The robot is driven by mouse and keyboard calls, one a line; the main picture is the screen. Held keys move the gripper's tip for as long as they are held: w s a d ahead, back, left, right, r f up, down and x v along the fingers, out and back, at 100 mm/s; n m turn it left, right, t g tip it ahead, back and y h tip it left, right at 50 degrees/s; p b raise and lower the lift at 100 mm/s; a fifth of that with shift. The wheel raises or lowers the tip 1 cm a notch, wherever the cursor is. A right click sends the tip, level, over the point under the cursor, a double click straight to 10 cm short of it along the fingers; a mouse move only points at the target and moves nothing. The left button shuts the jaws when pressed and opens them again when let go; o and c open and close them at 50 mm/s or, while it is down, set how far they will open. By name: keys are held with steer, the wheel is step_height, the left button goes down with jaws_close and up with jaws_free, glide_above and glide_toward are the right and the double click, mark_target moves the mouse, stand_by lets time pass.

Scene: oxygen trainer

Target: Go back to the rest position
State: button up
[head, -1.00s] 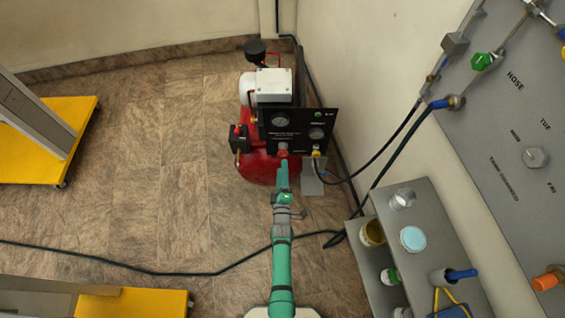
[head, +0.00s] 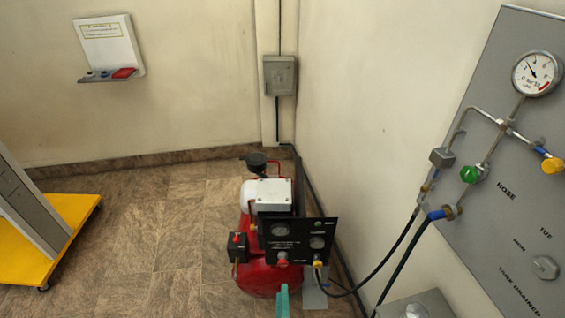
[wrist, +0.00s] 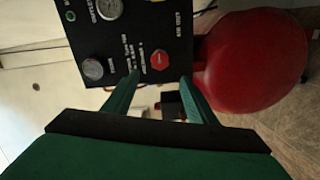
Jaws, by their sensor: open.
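My green gripper (wrist: 158,82) is open, with its two fingers apart and nothing between them in the wrist view. Beyond the fingers is the black panel (wrist: 105,35) with gauges and a red knob (wrist: 159,60). The red compressor tank (wrist: 250,62) is to the right. In the head view only a green tip of my arm (head: 283,302) shows at the bottom edge, just below the panel (head: 297,240) of the red compressor (head: 262,277). The rest of my arm is out of that view. I cannot tell the gap between fingers and panel.
A grey wall board (head: 520,215) with a gauge, pipes and valves stands at the right, with dark hoses (head: 403,255) hanging from it. A yellow wheeled base (head: 60,250) is at the left. The tiled floor (head: 160,245) between is clear. A grey box (head: 280,75) is on the wall.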

steer(key=shift+s, duration=0.1)
steer(key=s+r+m+g, duration=0.1)
steer(key=s+r+m, duration=0.3)
steer(key=s, duration=0.6)
steer(key=s+r+m, duration=0.3)
steer(key=s, duration=0.7)
steer(key=s+r+m, duration=0.4)
steer(key=s+r, duration=0.3)
steer(key=r, duration=0.3)
steer(key=s+r+m+g, duration=0.1)
steer(key=s+r+m, duration=0.3)
steer(key=s+r, duration=0.3)
step_height(320, 180, up, 3)
steer(key=shift+s+d+f+g, duration=0.1)
steer(key=shift+s+d+g, duration=0.1)
steer(key=shift+g, duration=0.1)
